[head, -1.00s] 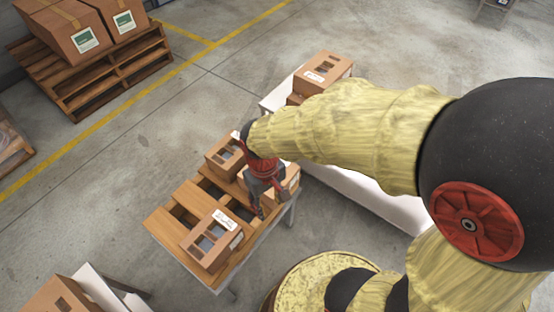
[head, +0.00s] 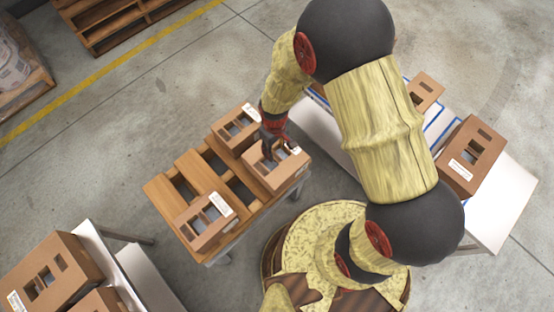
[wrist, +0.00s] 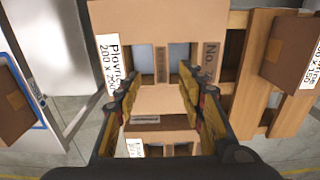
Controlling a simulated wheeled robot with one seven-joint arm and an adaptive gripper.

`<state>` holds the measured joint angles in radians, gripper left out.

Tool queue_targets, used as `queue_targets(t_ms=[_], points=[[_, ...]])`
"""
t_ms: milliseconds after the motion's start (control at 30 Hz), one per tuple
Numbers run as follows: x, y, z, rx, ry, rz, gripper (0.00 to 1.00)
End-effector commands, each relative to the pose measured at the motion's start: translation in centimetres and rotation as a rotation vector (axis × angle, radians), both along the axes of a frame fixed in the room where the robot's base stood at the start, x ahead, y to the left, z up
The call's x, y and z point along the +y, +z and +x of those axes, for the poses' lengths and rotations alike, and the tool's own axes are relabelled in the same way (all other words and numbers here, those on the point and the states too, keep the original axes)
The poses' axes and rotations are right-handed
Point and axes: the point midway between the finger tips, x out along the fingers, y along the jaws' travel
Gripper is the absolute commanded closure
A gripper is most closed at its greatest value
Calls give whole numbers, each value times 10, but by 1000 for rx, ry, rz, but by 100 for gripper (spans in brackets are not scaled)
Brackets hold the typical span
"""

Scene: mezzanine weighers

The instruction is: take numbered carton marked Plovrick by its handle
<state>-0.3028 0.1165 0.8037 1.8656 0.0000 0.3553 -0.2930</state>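The Plovrick carton (wrist: 140,98) is a brown box with two openings in its top and a narrow handle strip (wrist: 161,65) between them. Its white Plovrick label (wrist: 110,62) is at the left in the wrist view, and a "No" label is at the right. In the head view this carton (head: 268,184) appears at the right end of a wooden table. My gripper (wrist: 159,84) is open, with one finger on each side of the strip and neither seen touching it. In the head view my gripper (head: 272,145) is over the carton; the exact height is unclear.
Two similar cartons stand on the slatted wooden table (head: 158,195), one behind (head: 226,146) and one at front left (head: 190,226). A white table (head: 512,190) with cartons and blue outlines stands right. More cartons (head: 62,268) are at bottom left.

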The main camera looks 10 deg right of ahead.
Motion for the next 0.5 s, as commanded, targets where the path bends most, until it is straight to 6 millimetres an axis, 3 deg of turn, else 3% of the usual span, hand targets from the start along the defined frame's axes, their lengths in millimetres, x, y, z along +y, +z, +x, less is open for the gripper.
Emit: queue_targets(t_ms=[500], points=[[-2, -58, -5, 1, -1, -1, 61]])
